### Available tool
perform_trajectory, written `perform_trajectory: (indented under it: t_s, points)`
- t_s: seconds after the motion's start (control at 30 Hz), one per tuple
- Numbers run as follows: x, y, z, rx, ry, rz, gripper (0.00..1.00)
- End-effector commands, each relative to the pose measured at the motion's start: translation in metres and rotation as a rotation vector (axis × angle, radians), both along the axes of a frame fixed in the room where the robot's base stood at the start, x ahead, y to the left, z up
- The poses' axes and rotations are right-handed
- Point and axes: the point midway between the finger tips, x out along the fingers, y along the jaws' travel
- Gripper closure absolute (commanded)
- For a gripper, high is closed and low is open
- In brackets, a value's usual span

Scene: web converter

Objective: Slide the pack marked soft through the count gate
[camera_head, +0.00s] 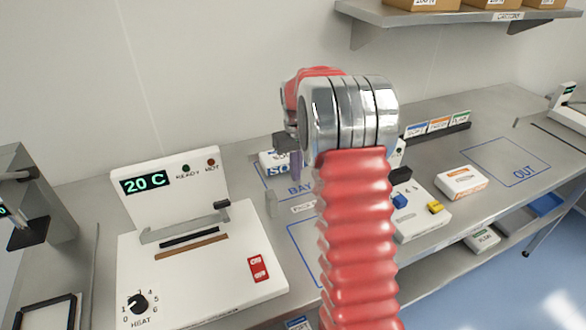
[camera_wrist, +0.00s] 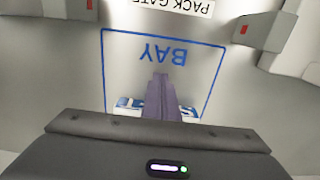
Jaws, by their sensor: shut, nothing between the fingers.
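A white pack with blue lettering (camera_head: 268,160) sits by the BAY outline, left of my arm in the head view. Only the start of its word, "SO", is readable there. In the wrist view its white and blue ends (camera_wrist: 128,103) show on both sides of my fingers; its middle is hidden. My gripper (camera_head: 295,168) is shut and empty, its purple fingers (camera_wrist: 160,82) pointing down at the pack. I cannot tell whether they touch it. The count gate shows as grey posts with red marks (camera_wrist: 264,32) and a PACK GATE label (camera_wrist: 185,4) in the wrist view.
A sealer reading 20 C (camera_head: 170,215) stands at left. A box with blue and yellow buttons (camera_head: 418,220) is right of my arm. An orange-marked pack (camera_head: 461,182) lies near the OUT outline (camera_head: 515,162), which is empty. Label cards (camera_head: 438,126) stand behind.

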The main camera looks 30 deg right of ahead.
Motion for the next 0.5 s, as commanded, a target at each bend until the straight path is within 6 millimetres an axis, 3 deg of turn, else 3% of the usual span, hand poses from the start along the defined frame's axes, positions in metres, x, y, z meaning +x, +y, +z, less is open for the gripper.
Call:
perform_trajectory:
  t_s: [0.27, 0.5]
  points:
    - [-0.002, 0.003, 0.029, -0.001, -0.002, 0.004, 1.00]
    - [-0.001, 0.005, 0.067, -0.001, -0.003, 0.007, 1.00]
